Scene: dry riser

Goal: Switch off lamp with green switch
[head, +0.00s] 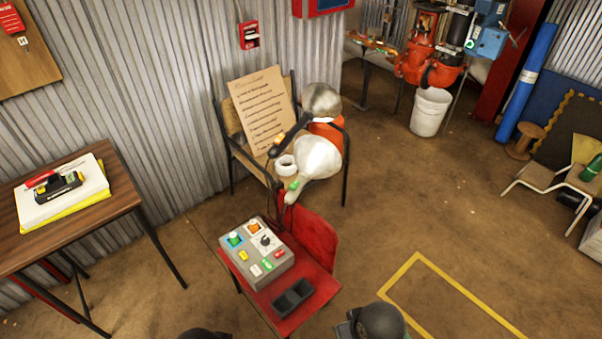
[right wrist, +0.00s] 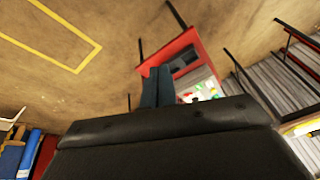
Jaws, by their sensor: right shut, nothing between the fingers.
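In the head view, a lamp with a pale round head (head: 318,157) has a green switch (head: 294,185) on its handle. A second lamp with a silver-grey head (head: 322,100) and dark handle has an orange switch (head: 279,138). Both are around the wooden chair, above and behind the red chair. My right gripper shows in the right wrist view (right wrist: 158,72), its two dark fingers together and empty. The red chair lies beyond the fingertips there; their distance from the lamps cannot be told. My left gripper is not in view.
A grey control box (head: 256,255) with coloured buttons and a black tray (head: 292,298) sit on the red chair (head: 318,272). A table (head: 120,195) stands left.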

